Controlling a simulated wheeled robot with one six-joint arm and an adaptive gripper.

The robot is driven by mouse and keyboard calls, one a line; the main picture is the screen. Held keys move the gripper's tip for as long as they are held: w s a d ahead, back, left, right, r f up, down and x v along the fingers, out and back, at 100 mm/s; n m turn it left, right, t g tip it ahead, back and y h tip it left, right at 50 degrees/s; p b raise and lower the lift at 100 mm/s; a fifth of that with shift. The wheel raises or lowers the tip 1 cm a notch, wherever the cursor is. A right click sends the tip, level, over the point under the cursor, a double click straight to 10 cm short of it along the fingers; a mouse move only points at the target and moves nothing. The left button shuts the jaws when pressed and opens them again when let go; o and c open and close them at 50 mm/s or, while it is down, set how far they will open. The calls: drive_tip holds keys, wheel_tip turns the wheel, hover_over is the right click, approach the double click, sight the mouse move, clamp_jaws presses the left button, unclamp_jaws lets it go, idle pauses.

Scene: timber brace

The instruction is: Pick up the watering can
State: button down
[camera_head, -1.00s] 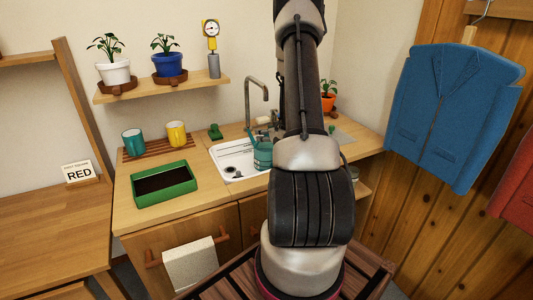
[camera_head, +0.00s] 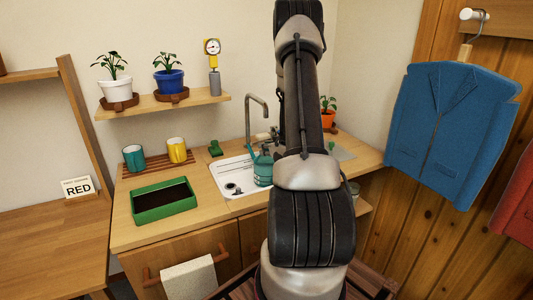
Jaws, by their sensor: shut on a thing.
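The teal watering can (camera_head: 263,172) is at the right side of the white sink (camera_head: 228,170), its spout pointing up to the left. My arm hides part of its right side. My gripper (camera_head: 268,140) shows only in part, just above the can and left of my arm. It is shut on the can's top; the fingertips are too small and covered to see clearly. I cannot tell whether the can touches the sink.
A tap (camera_head: 262,112) rises behind the can. A green planter tray (camera_head: 164,213), a teal mug (camera_head: 134,158) and a yellow mug (camera_head: 177,150) stand left of the sink. A shelf (camera_head: 205,100) with potted plants hangs above. A blue jacket (camera_head: 448,135) hangs at right.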

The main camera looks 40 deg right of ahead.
drive_tip(key=shift+r, duration=0.35)
drive_tip(key=w+a, duration=0.2)
drive_tip(key=a, duration=0.6)
wheel_tip(320, 180, up, 14)
drive_tip(key=shift+d+f, duration=0.15)
idle(0.9)
